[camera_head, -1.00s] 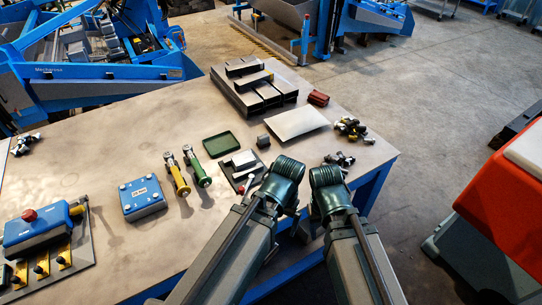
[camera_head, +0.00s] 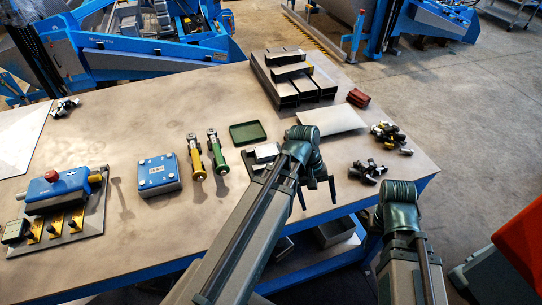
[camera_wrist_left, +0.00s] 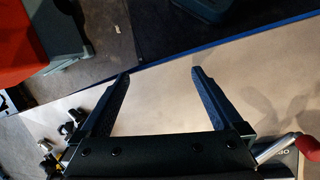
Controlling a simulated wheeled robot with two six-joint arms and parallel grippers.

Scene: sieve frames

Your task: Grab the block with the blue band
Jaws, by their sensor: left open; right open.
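I cannot make out a blue band on any block in these frames. A stack of grey metal channel pieces (camera_head: 312,92) lies at the back of the table, with a dark red block (camera_head: 358,98) to its right. My left gripper (camera_head: 318,193) is open and empty, over the table's front right part; its two spread fingers show in the left wrist view (camera_wrist_left: 161,73) with bare tabletop and the table edge beyond. My right gripper (camera_head: 372,222) is by the table's front right edge, its fingers mostly hidden by its wrist.
A green tray (camera_head: 248,134), yellow (camera_head: 195,157) and green (camera_head: 217,153) handled tools and a blue box (camera_head: 159,174) are left of my left arm. A pale plate (camera_head: 330,120) and small black parts (camera_head: 367,171) are to the right.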

